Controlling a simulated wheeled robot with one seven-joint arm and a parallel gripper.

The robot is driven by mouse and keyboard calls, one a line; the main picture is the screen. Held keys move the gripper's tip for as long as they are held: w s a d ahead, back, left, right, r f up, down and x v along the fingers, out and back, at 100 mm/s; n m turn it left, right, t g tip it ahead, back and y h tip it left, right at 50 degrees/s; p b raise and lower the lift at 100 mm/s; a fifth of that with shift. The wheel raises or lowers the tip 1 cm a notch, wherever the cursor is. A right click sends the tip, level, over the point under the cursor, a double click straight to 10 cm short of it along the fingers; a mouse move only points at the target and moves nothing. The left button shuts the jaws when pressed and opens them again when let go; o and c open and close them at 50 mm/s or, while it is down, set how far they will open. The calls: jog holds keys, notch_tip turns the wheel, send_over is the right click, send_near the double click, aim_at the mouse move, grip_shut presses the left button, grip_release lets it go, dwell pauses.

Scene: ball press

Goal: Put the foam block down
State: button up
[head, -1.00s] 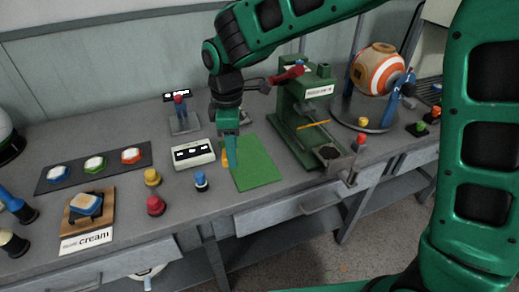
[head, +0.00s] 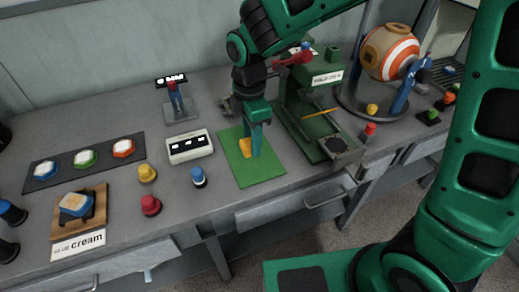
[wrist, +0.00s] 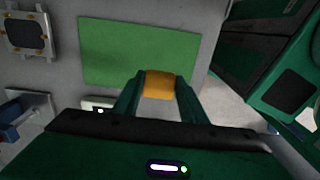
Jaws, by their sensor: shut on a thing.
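My gripper (head: 255,150) is over the left part of the green mat (head: 268,177) on the workbench. It is shut on a small orange-yellow foam block (head: 245,146), partly hidden by a finger in the head view. In the wrist view the foam block (wrist: 160,85) sits between the two green fingers, with the bare green mat (wrist: 110,50) beyond it. I cannot tell whether the block touches the mat or is just above it.
A white box with a dark display (head: 190,147) stands left of the mat. A green press (head: 318,115) stands close on its right.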

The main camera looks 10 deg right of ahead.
jog(key=shift+w+d+f, duration=0.1)
jog(key=shift+d+f, duration=0.3)
jog(key=shift+d, duration=0.2)
jog(key=shift+w+d+f, duration=0.1)
jog(key=shift+d+f, duration=0.25)
jog(key=shift+d, duration=0.2)
jog(key=shift+f, duration=1.95)
jog(key=o, duration=0.9)
jog(key=shift+f, duration=0.1)
jog(key=shift+o, duration=0.2)
notch_tip(320, 180, up, 12)
jog(key=shift+s, duration=0.15)
